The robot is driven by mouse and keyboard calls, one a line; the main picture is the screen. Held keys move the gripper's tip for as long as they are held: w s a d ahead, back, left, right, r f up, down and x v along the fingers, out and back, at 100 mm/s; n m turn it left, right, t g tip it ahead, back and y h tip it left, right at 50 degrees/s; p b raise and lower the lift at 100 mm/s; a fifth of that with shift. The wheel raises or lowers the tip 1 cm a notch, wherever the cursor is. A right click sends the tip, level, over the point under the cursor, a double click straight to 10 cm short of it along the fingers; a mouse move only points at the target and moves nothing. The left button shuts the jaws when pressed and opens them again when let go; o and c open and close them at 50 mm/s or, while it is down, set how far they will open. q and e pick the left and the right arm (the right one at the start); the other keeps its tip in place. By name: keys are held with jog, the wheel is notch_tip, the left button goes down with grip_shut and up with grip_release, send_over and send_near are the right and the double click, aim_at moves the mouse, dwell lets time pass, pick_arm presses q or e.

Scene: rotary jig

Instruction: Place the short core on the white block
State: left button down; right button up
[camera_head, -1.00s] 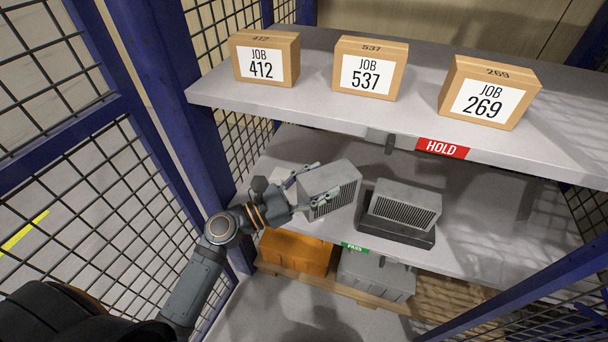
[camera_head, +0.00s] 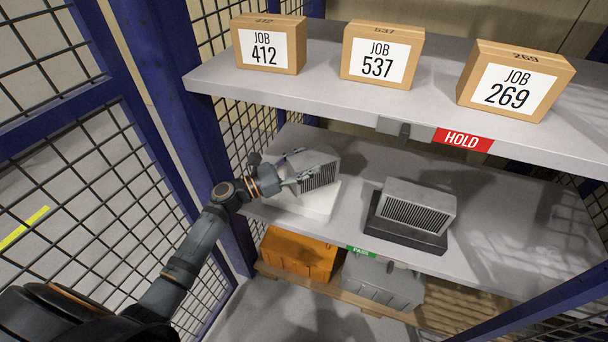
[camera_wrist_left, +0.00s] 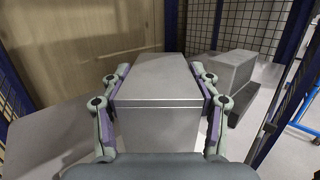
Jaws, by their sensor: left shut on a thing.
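My left gripper (camera_head: 290,170) is shut on a grey finned core (camera_head: 318,172), with one finger on each side of it. The core also fills the middle of the left wrist view (camera_wrist_left: 158,95), between the two fingers. In the head view the core is over the white block (camera_head: 318,206), toward its back; I cannot tell whether it touches the block. A second grey finned core (camera_head: 418,207) sits on a black block (camera_head: 405,237) to the right. It also shows at the right of the left wrist view (camera_wrist_left: 230,72). My right gripper is not in view.
An upper shelf (camera_head: 330,92) with several job boxes overhangs the back of the lower shelf (camera_head: 365,180). A red HOLD label (camera_head: 462,140) is on its edge. An orange bin (camera_head: 300,255) and a grey bin (camera_head: 382,282) stand below. A mesh wall (camera_head: 90,180) is left.

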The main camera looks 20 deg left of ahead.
pick_arm(q)
jog(key=shift+w+a+f+b, duration=0.15)
jog(key=shift+f+b, duration=0.1)
jog(key=shift+f, duration=0.45)
jog(key=shift+w+f+b, duration=0.1)
jog(key=shift+f+b, duration=0.15)
jog(key=shift+f, duration=0.8)
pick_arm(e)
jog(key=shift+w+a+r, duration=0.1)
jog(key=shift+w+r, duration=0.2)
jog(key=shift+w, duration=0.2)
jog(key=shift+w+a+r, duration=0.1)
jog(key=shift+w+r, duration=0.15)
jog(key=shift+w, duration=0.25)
pick_arm(q)
jog(key=shift+f, duration=0.15)
jog(key=c, duration=0.8)
grip_release()
jog(key=shift+f, duration=0.1)
jog(key=o, duration=0.5)
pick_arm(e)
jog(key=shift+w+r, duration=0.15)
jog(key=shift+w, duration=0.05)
